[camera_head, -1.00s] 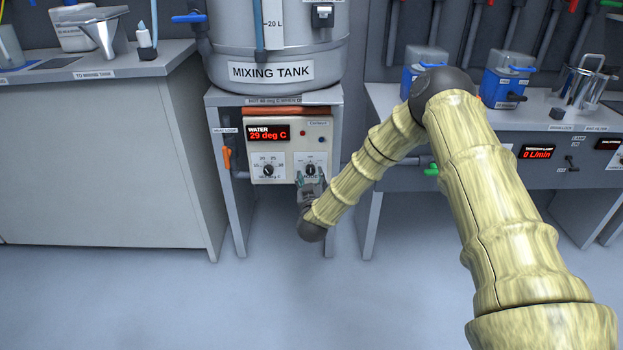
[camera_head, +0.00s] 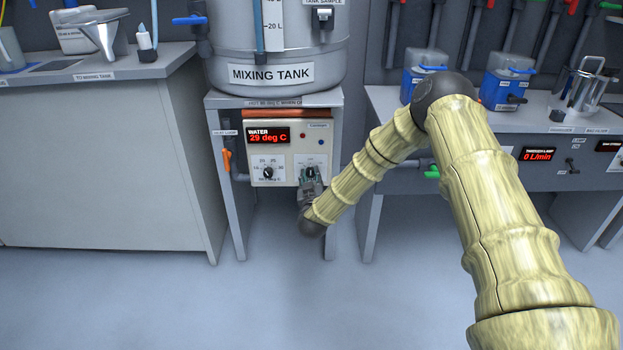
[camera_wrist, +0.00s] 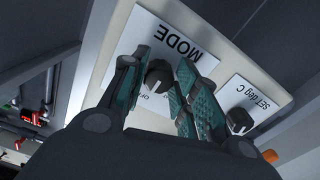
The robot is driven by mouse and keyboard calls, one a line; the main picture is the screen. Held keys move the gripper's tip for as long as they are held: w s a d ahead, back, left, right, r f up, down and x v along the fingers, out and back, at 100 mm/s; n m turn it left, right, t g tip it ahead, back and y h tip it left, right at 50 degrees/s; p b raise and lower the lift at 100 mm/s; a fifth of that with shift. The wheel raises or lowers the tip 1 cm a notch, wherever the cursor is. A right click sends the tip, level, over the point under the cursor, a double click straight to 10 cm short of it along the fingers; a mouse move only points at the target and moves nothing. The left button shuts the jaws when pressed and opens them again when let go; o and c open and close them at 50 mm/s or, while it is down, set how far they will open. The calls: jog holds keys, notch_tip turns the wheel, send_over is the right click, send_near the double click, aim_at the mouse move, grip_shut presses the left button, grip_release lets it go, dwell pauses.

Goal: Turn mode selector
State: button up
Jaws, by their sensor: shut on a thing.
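The mode selector is a small black knob (camera_wrist: 158,74) with a light pointer mark, on a white plate labelled MODE. In the wrist view it sits between the teal pads of my gripper (camera_wrist: 162,84), which is shut on it. In the head view my gripper (camera_head: 311,175) is at the lower right of the control box (camera_head: 286,128) under the mixing tank. It covers most of the knob there, so the knob's setting is hard to read.
The temperature knob (camera_head: 268,173) is left of my gripper; it also shows in the wrist view (camera_wrist: 238,120). A red display (camera_head: 269,135) reads 29 deg C. An orange valve handle (camera_head: 227,160) is at the left frame leg. The floor in front is clear.

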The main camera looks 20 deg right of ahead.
jog(key=shift+m, duration=0.3)
jog(key=m+p, duration=0.1)
jog(key=m, duration=0.3)
jog(key=shift+a+p, duration=0.1)
jog(key=shift+p, duration=0.2)
jog(key=shift+m, duration=2.7)
jog(key=o, duration=1)
jog(key=shift+a, duration=0.1)
jog(key=v, duration=1.2)
